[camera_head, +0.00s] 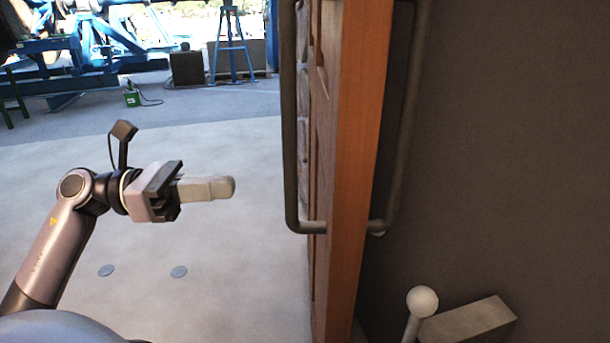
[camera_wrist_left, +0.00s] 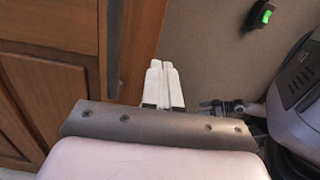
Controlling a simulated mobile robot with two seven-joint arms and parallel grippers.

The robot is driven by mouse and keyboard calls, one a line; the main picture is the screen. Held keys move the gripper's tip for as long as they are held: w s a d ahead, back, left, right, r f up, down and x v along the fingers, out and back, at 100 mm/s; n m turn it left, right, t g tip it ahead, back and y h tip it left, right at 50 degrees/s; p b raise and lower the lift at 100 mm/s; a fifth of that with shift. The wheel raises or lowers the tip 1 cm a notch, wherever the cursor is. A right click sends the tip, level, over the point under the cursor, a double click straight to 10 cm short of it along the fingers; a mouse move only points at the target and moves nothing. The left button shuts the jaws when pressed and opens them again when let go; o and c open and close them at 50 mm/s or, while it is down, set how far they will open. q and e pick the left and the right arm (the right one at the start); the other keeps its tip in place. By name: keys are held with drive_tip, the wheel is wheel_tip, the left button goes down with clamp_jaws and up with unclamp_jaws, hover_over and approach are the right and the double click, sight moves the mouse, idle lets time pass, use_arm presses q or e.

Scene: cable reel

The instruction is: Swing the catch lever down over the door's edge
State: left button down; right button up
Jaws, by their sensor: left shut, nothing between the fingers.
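The wooden door (camera_head: 352,150) stands edge-on in the head view, with a dark bar handle on each face. A lever with a white ball knob (camera_head: 422,301) stands at the lower right, its knob up and its lower part cut off by the frame. It stands to the right of the door's edge, apart from it in the picture. My left gripper (camera_head: 230,187) is to the left of the door, level, shut and empty. In the left wrist view its fingers (camera_wrist_left: 164,68) are together, with the panelled door (camera_wrist_left: 50,65) at left.
A grey block (camera_head: 475,320) lies beside the lever, against a dark wall (camera_head: 510,150). The left bar handle (camera_head: 291,130) stands between my left gripper and the door. The pale floor (camera_head: 230,270) at left is clear.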

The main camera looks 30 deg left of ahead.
use_arm(q)
drive_tip(key=p, duration=0.4)
approach(334, 184)
drive_tip(key=shift+m, duration=0.3)
drive_tip(key=x, duration=0.5)
drive_tip(key=shift+r, duration=0.2)
drive_tip(key=shift+x, duration=0.9)
drive_tip(key=shift+f, duration=0.15)
